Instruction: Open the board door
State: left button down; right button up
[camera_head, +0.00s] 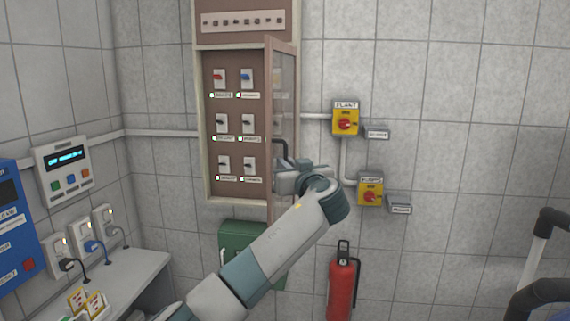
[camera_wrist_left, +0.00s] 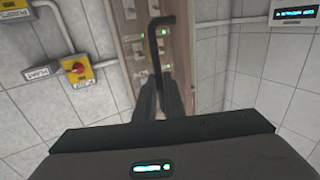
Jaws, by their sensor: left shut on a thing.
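The board (camera_head: 201,120) is a brown cabinet on the back wall, with rows of switches inside. Its glazed door (camera_head: 283,75) stands swung out toward me from the cabinet's right side, seen nearly edge-on, so the switches on the left are uncovered. A black handle (camera_head: 281,143) is on the door; it also shows in the wrist view as a bent black bar (camera_wrist_left: 153,50). My left gripper (camera_head: 284,172) is shut on the handle; its dark fingers (camera_wrist_left: 158,95) meet the bar in the wrist view. The wrist hides the door's lower part. My right gripper is not in view.
Two yellow boxes with red knobs, an upper (camera_head: 346,119) and a lower one (camera_head: 370,192), are on the wall right of the door. A red extinguisher (camera_head: 341,290) is below. A green box (camera_head: 236,240) sits under the board. A grey bench (camera_head: 140,277) is at left.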

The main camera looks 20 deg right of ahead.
pick_arm(q)
jog(key=shift+r, duration=0.15)
jog(key=c, duration=2)
grip_release()
jog(key=shift+w, duration=0.1)
jog(key=shift+o, duration=0.8)
jog(key=shift+w+d+f, duration=0.15)
jog(key=shift+w+f, duration=0.2)
jog(key=shift+f, duration=0.05)
jog(key=s+b, duration=0.7)
jog(key=s, duration=1)
jog(key=shift+s+d+b, duration=0.3)
jog(key=shift+b, duration=0.1)
